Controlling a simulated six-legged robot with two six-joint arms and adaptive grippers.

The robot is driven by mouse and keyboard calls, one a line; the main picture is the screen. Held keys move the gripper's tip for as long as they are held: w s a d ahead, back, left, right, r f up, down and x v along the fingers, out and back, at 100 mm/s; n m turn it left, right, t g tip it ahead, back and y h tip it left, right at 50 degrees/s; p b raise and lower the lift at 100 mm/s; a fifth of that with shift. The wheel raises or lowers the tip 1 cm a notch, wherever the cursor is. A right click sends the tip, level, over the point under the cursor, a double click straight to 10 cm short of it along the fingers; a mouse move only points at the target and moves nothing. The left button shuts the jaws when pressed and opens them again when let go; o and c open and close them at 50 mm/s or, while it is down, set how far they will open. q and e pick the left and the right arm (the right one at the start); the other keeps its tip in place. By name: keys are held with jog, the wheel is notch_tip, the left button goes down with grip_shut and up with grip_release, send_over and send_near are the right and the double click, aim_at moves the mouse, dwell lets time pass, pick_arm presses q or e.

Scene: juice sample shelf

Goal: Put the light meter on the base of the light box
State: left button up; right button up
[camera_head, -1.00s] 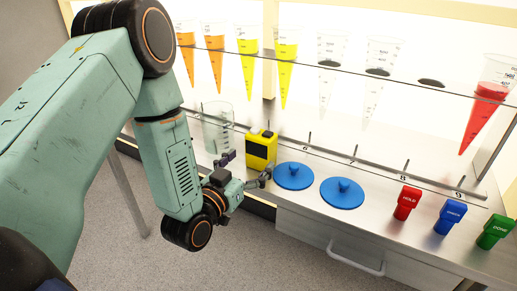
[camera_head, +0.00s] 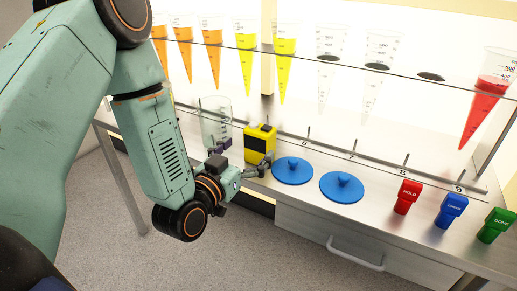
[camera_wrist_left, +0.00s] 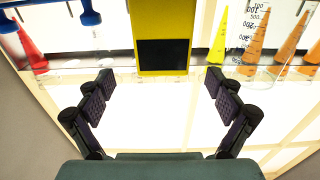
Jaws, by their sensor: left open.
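The light meter (camera_head: 260,143) is a yellow block with a dark panel, upright on the steel counter left of two blue lids. It also shows at the top middle of the left wrist view (camera_wrist_left: 162,52). My left gripper (camera_head: 245,157) is open and empty in front of it. In the left wrist view the fingers (camera_wrist_left: 160,85) stand apart, one toward each side of the meter; I see no contact. The light box (camera_head: 300,117) is the bright white panel behind the hanging tubes. Its lower left part is partly hidden by the beaker and my arm. My right gripper is out of view.
A clear beaker (camera_head: 215,122) stands just left of the meter. Blue lids (camera_head: 292,171) (camera_head: 342,188) lie to its right, then red (camera_head: 407,197), blue (camera_head: 450,213) and green (camera_head: 495,225) blocks. Several cone tubes hang in a clear rack above. A numbered rail (camera_head: 380,165) runs behind.

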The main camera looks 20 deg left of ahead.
aim_at(255, 139)
pick_arm(q)
jog(key=w+b, duration=0.1)
jog(key=w, duration=0.2)
jog(key=w+b, duration=0.1)
jog(key=w, duration=0.3)
jog(key=shift+d+r, duration=0.1)
jog(key=shift+r, duration=0.1)
jog(key=shift+s, duration=0.1)
jog(key=shift+c, duration=0.3)
jog(key=shift+c, duration=0.7)
jog(key=c, duration=1.4)
notch_tip(255, 139, up, 10)
jog(key=p, duration=0.4)
jog(key=shift+r, duration=0.15)
